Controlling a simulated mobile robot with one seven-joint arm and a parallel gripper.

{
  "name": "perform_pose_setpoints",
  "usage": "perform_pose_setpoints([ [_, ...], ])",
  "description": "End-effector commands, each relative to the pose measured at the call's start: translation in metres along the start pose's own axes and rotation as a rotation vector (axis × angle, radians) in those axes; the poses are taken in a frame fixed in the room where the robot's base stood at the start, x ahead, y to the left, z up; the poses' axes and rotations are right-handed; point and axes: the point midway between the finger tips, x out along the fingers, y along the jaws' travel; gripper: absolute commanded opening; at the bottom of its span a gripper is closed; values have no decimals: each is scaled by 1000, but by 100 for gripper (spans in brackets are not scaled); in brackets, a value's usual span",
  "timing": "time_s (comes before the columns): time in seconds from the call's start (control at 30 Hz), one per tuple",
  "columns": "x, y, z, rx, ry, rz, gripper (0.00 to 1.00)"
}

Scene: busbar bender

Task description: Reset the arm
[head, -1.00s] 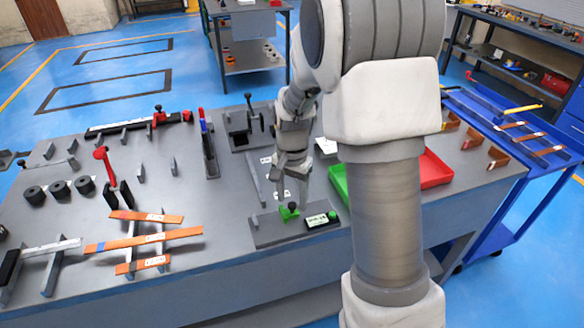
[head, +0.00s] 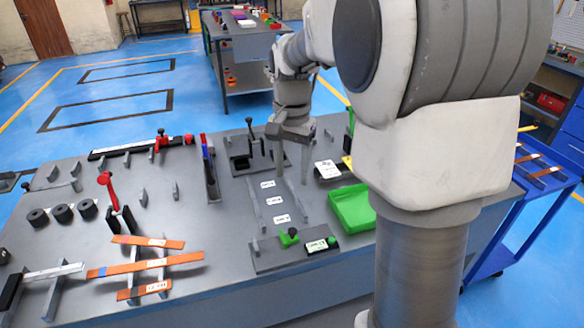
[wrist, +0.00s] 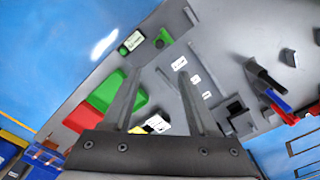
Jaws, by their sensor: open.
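My gripper (head: 293,168) is open and empty in the head view, fingers pointing down above the grey bench (head: 150,200). It hangs over the labelled rails (head: 280,202) in the bench's middle. In the wrist view my gripper's two fingers (wrist: 160,100) stand apart with nothing between them. A grey plate (head: 268,257) with a green clamp (head: 288,237) and a small display box (head: 320,245) lies at the bench's front edge. A black-handled lever fixture (head: 250,150) stands just behind and left of my gripper.
Orange bars (head: 145,266) rest on supports at front left. Black rollers (head: 62,213) and a red-handled lever (head: 108,190) stand at left. A green tray (head: 352,207) is right of my gripper; a red one (wrist: 84,118) shows in the wrist view. A blue cart (head: 500,220) stands at right.

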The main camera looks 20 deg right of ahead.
Motion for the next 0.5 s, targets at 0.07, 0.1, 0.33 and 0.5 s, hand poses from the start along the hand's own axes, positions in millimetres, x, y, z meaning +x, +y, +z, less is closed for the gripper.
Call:
perform_pose_setpoints([
  [0.07,0,0,0,0,0,0,59],
  [0.1,0,0,0,0,0,0,59],
  [0.33,-1,0,1,-3,2,-2,59],
  [0.5,-17,8,14,-59,29,-31,59],
])
